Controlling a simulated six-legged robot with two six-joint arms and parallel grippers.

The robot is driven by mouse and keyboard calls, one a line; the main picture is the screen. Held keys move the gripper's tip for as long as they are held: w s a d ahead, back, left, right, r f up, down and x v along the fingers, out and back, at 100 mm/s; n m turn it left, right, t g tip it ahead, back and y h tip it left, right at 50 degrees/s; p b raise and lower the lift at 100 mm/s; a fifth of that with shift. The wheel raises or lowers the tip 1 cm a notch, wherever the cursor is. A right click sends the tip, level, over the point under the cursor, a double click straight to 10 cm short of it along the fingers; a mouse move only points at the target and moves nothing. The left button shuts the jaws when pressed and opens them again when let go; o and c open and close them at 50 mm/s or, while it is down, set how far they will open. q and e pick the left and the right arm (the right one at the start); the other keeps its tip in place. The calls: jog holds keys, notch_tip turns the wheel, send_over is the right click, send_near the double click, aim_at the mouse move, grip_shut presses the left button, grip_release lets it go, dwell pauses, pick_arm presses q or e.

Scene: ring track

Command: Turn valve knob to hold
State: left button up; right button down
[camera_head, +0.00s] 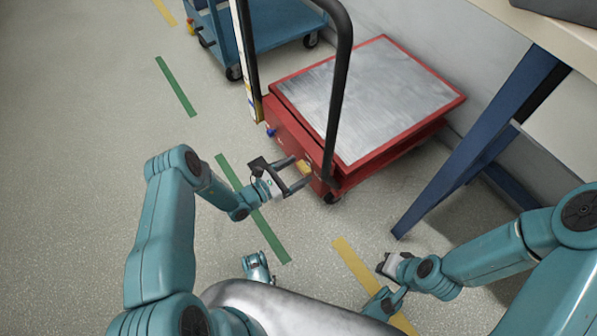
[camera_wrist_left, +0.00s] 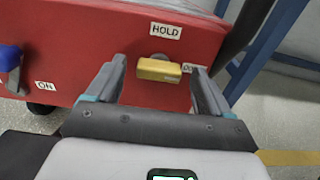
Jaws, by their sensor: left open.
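The yellow valve knob (camera_wrist_left: 158,70) is a short bar on the red front panel of a lift cart (camera_wrist_left: 110,40). In the left wrist view it lies nearly level, its right end towards a partly hidden label (camera_wrist_left: 193,68) that seems to start "DO". The HOLD label (camera_wrist_left: 165,31) is just above the knob. My left gripper (camera_wrist_left: 159,66) is open, with one finger on each side of the knob and a gap visible at the left. In the head view the knob (camera_head: 304,167) shows at the tips of my left gripper (camera_head: 302,171). My right gripper (camera_head: 384,263) is low at right, away from the cart.
A blue knob (camera_wrist_left: 9,57) with an ON label (camera_wrist_left: 44,87) sits left on the same panel. The cart's black handle (camera_head: 341,90) rises beside the valve. A blue table leg (camera_head: 470,145) stands at right, and a blue cart (camera_head: 265,27) behind. Floor at left is clear.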

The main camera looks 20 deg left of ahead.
pick_arm(q)
jog(key=shift+w+d, duration=0.35)
jog(key=shift+w, duration=0.1)
pick_arm(e)
jog(key=shift+w+f, duration=0.15)
pick_arm(q)
jog(key=shift+c, duration=0.3)
jog(key=c, duration=1)
